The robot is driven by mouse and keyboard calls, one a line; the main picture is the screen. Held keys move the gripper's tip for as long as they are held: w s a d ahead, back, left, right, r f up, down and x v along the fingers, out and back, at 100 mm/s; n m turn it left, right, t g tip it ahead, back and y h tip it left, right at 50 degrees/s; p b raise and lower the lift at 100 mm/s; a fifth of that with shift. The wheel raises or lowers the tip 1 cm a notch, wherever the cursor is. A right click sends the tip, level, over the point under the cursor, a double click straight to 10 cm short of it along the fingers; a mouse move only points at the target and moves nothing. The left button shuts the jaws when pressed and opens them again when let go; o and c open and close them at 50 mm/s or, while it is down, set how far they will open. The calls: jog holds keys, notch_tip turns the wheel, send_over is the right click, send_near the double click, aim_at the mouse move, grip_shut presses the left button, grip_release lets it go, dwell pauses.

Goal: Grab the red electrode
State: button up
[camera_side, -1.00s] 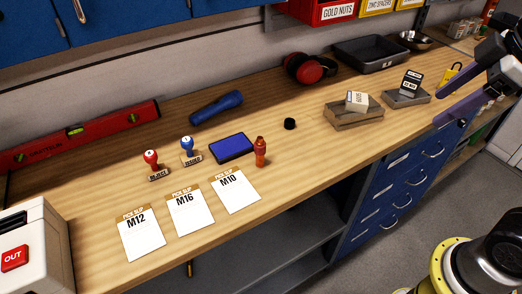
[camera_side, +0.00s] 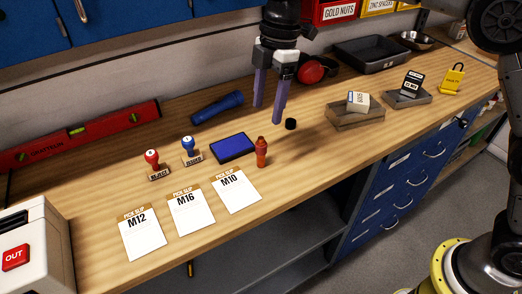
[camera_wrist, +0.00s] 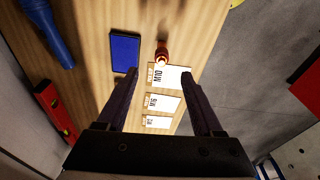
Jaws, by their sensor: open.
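Nothing in view is plainly an electrode. A small upright red-orange bottle-like piece (camera_side: 261,152) stands on the bench, right of the blue ink pad (camera_side: 232,148). It also shows in the wrist view (camera_wrist: 162,53), ahead of and roughly between the fingertips. My gripper (camera_side: 267,114) is open and empty, fingers pointing down, above the bench behind the red-orange piece and not touching it. The fingers also frame the wrist view (camera_wrist: 162,74). A red-topped REJECT stamp (camera_side: 152,164) stands further left.
Red earmuffs (camera_side: 313,70) are behind my gripper. The bench's front edge is close to the red-orange piece.

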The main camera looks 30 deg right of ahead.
aim_at(259, 152)
jog(key=f, duration=0.4)
jog(key=a+f, duration=0.1)
jog(key=f, duration=0.4)
jog(key=a+f, duration=0.1)
jog(key=f, duration=0.3)
jog(key=shift+s+a+f, duration=0.2)
jog(key=shift+s, duration=0.05)
grip_shut()
jog(key=shift+r, duration=0.1)
